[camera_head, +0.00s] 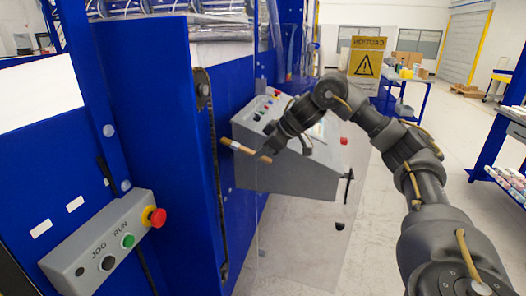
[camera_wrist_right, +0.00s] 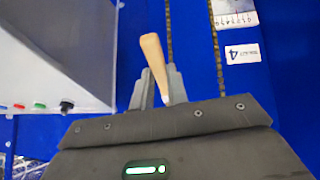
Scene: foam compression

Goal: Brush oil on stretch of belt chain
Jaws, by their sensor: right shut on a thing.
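My right gripper (camera_head: 268,148) is shut on a brush (camera_head: 243,149) with a light wooden handle. The brush lies nearly level, its far end pointing left toward the belt chain (camera_head: 213,150). In the wrist view the brush (camera_wrist_right: 152,55) stands out between the two grey fingers (camera_wrist_right: 157,88). The chain runs vertically down the blue machine's side, below a sprocket near the top. In the wrist view the chain shows as dark strands (camera_wrist_right: 216,65) on blue, right of the brush. I cannot tell whether the brush touches it. My left gripper is not in view.
A grey sloped control console (camera_head: 290,165) stands right behind the brush. A grey JOG/RUN button box (camera_head: 105,240) with a red stop knob juts out at lower left. A yellow caution sign (camera_head: 366,64) stands behind. Pale floor (camera_head: 330,262) is open below the arm.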

